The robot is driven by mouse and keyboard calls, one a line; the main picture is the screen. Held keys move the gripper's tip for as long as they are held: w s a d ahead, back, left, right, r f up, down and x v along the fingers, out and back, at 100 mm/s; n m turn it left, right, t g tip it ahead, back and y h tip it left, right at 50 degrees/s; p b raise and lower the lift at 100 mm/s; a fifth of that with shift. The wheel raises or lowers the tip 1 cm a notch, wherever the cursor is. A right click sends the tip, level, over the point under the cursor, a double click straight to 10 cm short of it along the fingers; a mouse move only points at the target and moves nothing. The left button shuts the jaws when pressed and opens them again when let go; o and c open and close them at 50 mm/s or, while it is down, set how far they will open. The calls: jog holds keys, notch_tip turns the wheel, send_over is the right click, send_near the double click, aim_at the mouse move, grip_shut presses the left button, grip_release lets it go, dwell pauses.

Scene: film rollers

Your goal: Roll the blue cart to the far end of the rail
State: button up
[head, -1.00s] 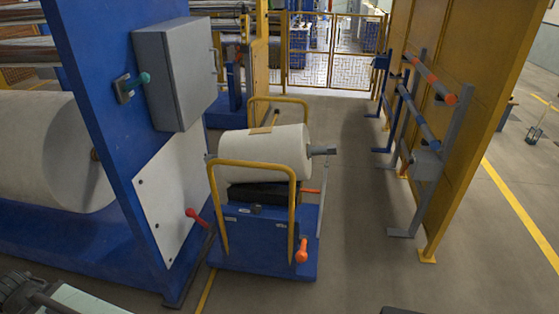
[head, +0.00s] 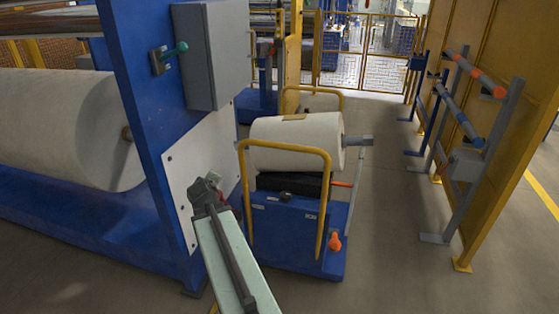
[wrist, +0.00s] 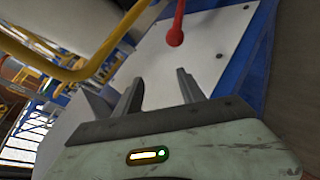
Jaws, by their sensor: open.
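The blue cart (head: 285,238) stands in the aisle in the middle of the head view. It has yellow hoop handles (head: 285,146) and carries a white film roll (head: 297,142). An orange-red knob (head: 335,243) is low on its near right corner. My gripper (head: 207,186) is at the left of the cart, in front of the machine's white panel. The wrist view shows its two fingers (wrist: 158,95) apart with nothing between them. A red lever (wrist: 176,34) on the panel lies just beyond the fingertips. I cannot make out the rail clearly.
The blue machine frame (head: 150,120) with a grey box (head: 210,55) stands close on the left. A yellow wall (head: 500,130) with rod racks (head: 465,120) bounds the right. Floor (head: 385,190) is free between cart and racks. A yellow gate (head: 370,55) stands behind.

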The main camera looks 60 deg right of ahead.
aim_at(283, 149)
jog(key=s+d+r+n+t+h+b, duration=0.1)
jog(key=s+d+r+n+h+b, duration=0.1)
jog(key=s+d, duration=0.3)
jog(key=s+d+r+n+t+h+b, duration=0.2)
jog(key=s+d, duration=0.4)
jog(key=d, duration=0.3)
jog(key=s+d+r+n+t+h+b, duration=0.2)
jog(key=s+d+r+n+b, duration=0.1)
jog(key=s+d, duration=0.3)
jog(key=shift+s+d+n+h, duration=0.25)
jog(key=shift+d+n+h, duration=0.2)
jog(key=shift+d, duration=0.45)
jog(key=p+x, duration=0.1)
jog(key=x, duration=0.6)
jog(key=shift+w+d, duration=0.25)
jog(key=shift+w, duration=0.1)
grip_shut()
